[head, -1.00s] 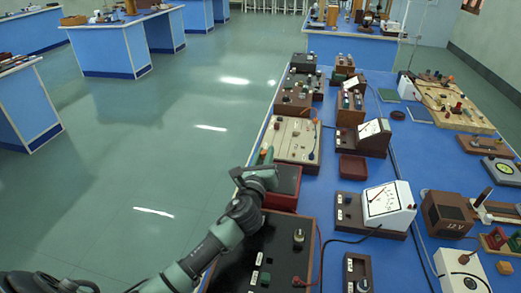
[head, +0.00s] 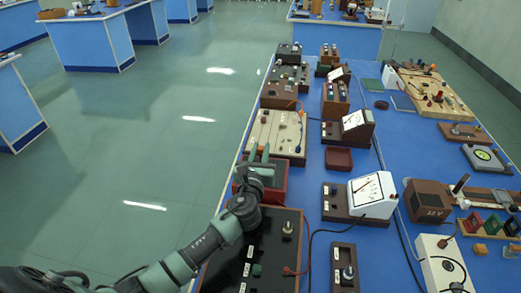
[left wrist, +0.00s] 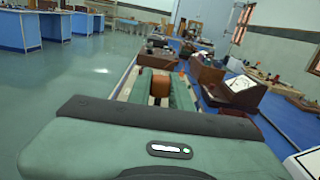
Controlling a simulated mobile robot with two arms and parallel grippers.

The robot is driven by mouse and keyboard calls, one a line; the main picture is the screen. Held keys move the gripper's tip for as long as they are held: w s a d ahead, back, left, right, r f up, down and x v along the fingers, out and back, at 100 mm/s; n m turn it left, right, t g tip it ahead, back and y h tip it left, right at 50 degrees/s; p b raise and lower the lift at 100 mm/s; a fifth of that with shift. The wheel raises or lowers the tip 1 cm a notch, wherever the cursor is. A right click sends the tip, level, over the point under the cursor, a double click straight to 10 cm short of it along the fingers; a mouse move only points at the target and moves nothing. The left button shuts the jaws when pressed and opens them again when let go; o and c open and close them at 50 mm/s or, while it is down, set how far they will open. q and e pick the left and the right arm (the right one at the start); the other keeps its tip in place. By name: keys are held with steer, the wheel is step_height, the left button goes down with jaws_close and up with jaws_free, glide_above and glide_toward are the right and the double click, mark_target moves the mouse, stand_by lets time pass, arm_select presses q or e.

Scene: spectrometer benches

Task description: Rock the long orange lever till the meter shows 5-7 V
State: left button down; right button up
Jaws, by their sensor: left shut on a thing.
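My left gripper (head: 259,153) reaches over the dark red box at the left edge of the bench, near the light wooden board (head: 290,125). In the left wrist view its two green fingers (left wrist: 162,90) are shut on an orange block-like piece, which I take to be part of the orange lever (left wrist: 158,83). The rest of the lever is hidden. A white-faced meter (head: 352,119) stands right of the board, and a larger white meter (head: 378,187) stands nearer. Their scales are too small to read, and I cannot tell which one is the task's meter. My right gripper is not in view.
The dark red box (head: 281,185) lies below my gripper, and a black panel (head: 270,235) is nearer. A small red tray (head: 339,158) and several instruments crowd the blue bench. Cables (head: 308,250) run between them. Open floor (head: 150,150) lies to the left.

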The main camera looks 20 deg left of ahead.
arm_select(q)
steer(key=c, duration=1.3)
jaws_free()
steer(key=v, duration=0.8)
steer(key=shift+w+b, duration=0.1)
steer(key=shift+b, duration=0.25)
